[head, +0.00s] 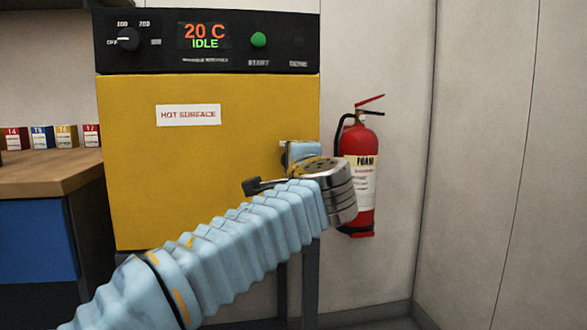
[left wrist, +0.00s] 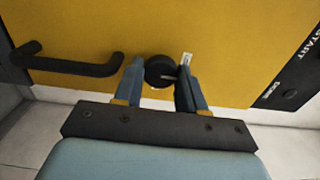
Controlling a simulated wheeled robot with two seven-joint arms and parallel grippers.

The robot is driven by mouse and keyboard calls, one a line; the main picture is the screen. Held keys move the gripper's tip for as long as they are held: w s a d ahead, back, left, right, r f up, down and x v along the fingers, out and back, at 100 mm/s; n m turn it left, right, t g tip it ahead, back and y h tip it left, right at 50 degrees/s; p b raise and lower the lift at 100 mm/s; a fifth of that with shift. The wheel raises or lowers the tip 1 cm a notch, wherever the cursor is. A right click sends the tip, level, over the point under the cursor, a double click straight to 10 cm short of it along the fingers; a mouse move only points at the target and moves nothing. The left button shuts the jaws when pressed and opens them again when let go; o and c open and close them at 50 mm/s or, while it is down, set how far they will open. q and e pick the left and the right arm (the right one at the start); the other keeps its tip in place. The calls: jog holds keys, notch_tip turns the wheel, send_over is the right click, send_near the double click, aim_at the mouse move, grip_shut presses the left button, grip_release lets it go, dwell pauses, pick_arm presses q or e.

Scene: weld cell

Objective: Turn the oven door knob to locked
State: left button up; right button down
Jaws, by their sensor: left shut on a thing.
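The yellow oven door (head: 190,165) is closed and fills the middle of the head view. A small white label (left wrist: 187,59) is beside the knob, partly covered by a finger. My left gripper (left wrist: 160,82) has its two blue fingers on either side of the knob, shut on it. In the head view, my left gripper (head: 300,152) is at the door's right edge, and my wrist hides most of the knob. My right gripper is in neither view.
A black door handle (left wrist: 75,67) lies left of the knob in the left wrist view. Above the door, a control panel (head: 210,62) reads 20 C IDLE. A red extinguisher (head: 365,215) hangs close right of my wrist. A wooden bench (head: 50,172) stands left.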

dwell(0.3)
pick_arm(q)
jog(key=o, duration=1)
jog(key=shift+o, duration=0.2)
jog(key=s+d+b, duration=0.1)
jog(key=s+d, duration=0.1)
jog(key=s, duration=1.1)
jog(key=shift+s+d, duration=0.3)
jog(key=shift+d, duration=0.05)
